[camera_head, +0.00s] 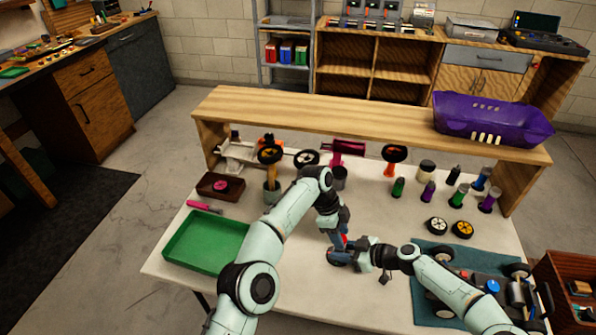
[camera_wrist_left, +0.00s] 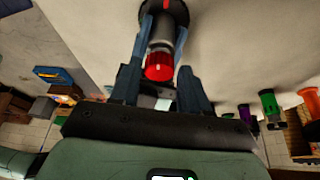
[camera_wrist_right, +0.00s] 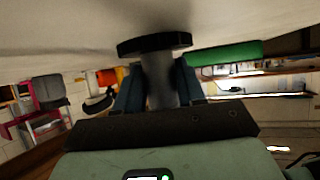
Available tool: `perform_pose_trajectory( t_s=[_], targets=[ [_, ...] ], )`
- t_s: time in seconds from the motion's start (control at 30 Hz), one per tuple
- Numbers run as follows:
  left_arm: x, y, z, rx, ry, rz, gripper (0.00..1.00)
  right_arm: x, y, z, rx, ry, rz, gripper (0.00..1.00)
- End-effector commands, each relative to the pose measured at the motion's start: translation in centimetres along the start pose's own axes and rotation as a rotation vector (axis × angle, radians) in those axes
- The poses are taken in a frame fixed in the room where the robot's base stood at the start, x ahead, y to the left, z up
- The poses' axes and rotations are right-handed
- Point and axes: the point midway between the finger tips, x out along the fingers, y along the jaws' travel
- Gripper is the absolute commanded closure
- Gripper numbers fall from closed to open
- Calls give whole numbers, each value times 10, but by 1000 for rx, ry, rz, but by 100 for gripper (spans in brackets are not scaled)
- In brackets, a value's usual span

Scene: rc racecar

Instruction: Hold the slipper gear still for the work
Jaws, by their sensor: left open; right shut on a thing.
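The slipper gear piece appears to be the upright part with a dark round base (camera_head: 336,258), a grey post and a red top (camera_head: 345,239), standing on the white table (camera_head: 285,290). The right wrist view shows its dark disc (camera_wrist_right: 154,44) and grey post (camera_wrist_right: 160,82). My right gripper (camera_wrist_right: 158,76) is shut on the post from the side. My left gripper (camera_wrist_left: 163,38) is open above, its fingers on either side of the red top (camera_wrist_left: 159,66). In the head view the arms partly hide the part, so its gear teeth cannot be made out.
A green tray (camera_head: 207,241) lies at left, with a pink-handled tool (camera_head: 204,207) behind it. A blue mat (camera_head: 430,312) with a car chassis is at right. Several bottles and wheels stand at the back right, under a wooden shelf (camera_head: 330,110) bearing a purple car body (camera_head: 490,119).

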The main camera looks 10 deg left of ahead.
Motion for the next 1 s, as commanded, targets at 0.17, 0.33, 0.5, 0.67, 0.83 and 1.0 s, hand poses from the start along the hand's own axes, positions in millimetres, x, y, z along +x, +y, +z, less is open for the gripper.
perform_pose_trajectory(
  t_s=[0.17, 0.33, 0.5, 0.67, 0.83, 1.0],
  targets=[
    [-1, 2, 0, -91, -1, -38, 54, 0, 0, 0, 1, -1, 0, 88],
    [-1, 4, 0, -226, -3, -94, 54, 0, 0, 0, 0, -1, 0, 88],
    [0, 5, -1, -404, -3, -170, 54, 0, 0, 0, 0, -1, 1, 88],
    [0, 6, -2, -575, -2, -241, 54, 0, 0, 0, 0, -1, 1, 88],
    [1, 7, -3, -748, -3, -315, 54, 0, 0, 0, 0, 0, 1, 88],
    [1, 8, -5, -913, -1, -383, 54, 0, 0, 0, 0, 0, 1, 88]
  ],
)
